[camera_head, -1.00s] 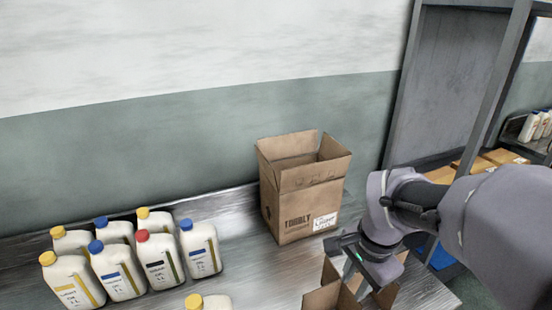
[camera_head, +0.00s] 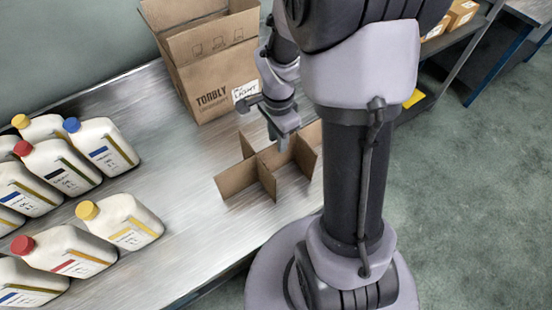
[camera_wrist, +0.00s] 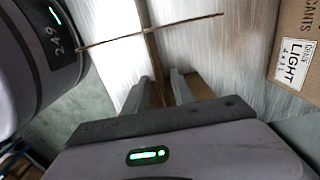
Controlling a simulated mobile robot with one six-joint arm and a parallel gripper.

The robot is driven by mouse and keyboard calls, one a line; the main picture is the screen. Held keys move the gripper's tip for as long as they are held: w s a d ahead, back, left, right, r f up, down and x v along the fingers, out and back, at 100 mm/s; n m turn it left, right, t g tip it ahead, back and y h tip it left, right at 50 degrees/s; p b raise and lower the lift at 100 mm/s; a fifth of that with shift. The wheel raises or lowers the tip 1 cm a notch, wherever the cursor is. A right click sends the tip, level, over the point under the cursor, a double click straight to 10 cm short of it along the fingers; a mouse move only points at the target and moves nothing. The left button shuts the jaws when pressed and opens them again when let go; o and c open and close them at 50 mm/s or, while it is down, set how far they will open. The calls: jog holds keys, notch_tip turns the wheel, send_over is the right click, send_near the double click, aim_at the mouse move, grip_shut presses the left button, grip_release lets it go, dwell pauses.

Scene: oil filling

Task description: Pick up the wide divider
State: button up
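The wide divider (camera_head: 238,178) is a brown cardboard piece of crossed panels standing upright on the metal table. In the wrist view its long panel (camera_wrist: 154,48) crosses a thinner panel edge. My gripper (camera_head: 282,144) points down at the divider, close to where the panels cross. In the wrist view the two fingers of my gripper (camera_wrist: 162,76) stand apart, one on each side of the long panel, with a gap visible. Part of the divider is hidden behind my gripper and arm.
An open cardboard box (camera_head: 215,75) stands behind the divider, and its label side shows in the wrist view (camera_wrist: 297,45). Several oil bottles (camera_head: 120,222) with coloured caps stand at the left. The metal table (camera_head: 185,185) is bare between bottles and divider.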

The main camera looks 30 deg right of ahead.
aim_at(277, 157)
jog(key=f, duration=0.1)
jog(key=f+b, duration=0.1)
jog(key=f, duration=0.2)
jog(key=shift+s+a, duration=0.2)
jog(key=shift+a, duration=0.05)
grip_shut()
dwell(1.0)
